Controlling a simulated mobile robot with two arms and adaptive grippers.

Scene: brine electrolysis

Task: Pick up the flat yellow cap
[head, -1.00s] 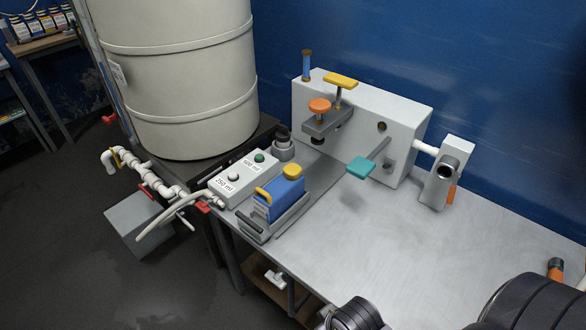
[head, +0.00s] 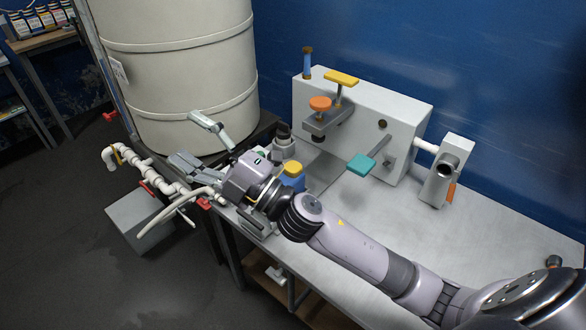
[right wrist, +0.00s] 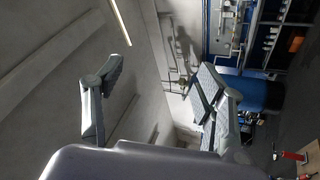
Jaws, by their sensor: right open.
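A round yellow cap (head: 293,168) sits on top of the blue canister (head: 292,182). A flat yellow bar (head: 341,78) also tops a post on the grey machine; I cannot tell for certain which is meant by the cap. My right gripper (head: 182,138) is open and empty, its fingers spread in front of the white drum, left of the canister. My right forearm and wrist hide most of the canister. The right wrist view shows the open fingers (right wrist: 158,75) with no cap between them. My left gripper is not in view.
The grey machine (head: 405,115) carries an orange knob (head: 320,103) and a teal paddle (head: 361,164). A white drum (head: 180,75) stands behind the gripper. White pipes (head: 140,173) with red valve handles lie left.

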